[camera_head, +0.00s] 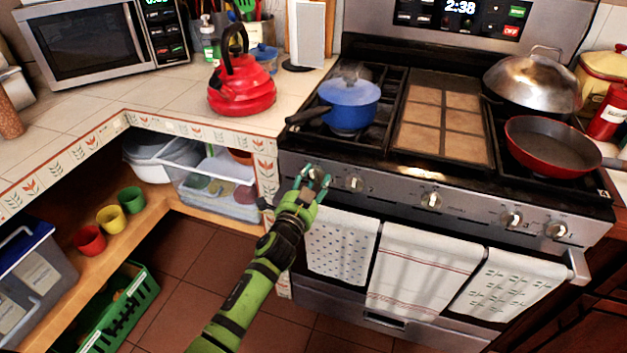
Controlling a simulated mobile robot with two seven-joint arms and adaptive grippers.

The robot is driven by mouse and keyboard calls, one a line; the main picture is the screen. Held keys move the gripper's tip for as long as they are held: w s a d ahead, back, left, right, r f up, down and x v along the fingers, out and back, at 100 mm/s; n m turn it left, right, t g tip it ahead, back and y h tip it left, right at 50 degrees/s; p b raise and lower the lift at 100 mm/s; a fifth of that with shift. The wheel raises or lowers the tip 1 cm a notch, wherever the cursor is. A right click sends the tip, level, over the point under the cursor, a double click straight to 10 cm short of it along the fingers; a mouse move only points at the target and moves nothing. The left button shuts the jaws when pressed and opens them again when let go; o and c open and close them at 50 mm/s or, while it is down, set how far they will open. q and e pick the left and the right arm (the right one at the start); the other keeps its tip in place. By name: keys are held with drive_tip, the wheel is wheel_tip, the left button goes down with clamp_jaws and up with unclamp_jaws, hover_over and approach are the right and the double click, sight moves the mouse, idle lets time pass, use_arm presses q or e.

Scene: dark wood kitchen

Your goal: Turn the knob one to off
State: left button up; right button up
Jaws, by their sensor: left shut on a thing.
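The stove (400,190) has a row of silver knobs along its front panel. My left gripper (313,179) is at the leftmost knob (312,175), with its fingers on either side of it, shut on it. The fingers partly hide this knob, so I cannot read its setting. A second knob (354,183) is just to the right, apart from the gripper. A blue pot (350,103) with steam over it stands on the left front burner. My right gripper is not in view.
Towels (341,243) hang on the oven handle below the knobs. A red pan (548,145) and a covered pan (535,82) stand on the right burners. A red kettle (241,88) is on the counter left of the stove. Open shelves are at left.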

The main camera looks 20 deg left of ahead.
use_arm(q)
drive_tip(key=shift+a+f+m, duration=0.15)
drive_tip(key=shift+m, duration=0.95)
drive_tip(key=shift+a+f+m, duration=0.1)
drive_tip(key=shift+a+m, duration=0.05)
drive_tip(key=shift+m, duration=0.95)
drive_tip(key=shift+r, duration=0.1)
drive_tip(key=o, duration=1.1)
drive_tip(key=shift+a, duration=0.1)
drive_tip(key=shift+r, duration=0.15)
drive_tip(key=s, duration=1.2)
drive_tip(key=shift+a, duration=0.15)
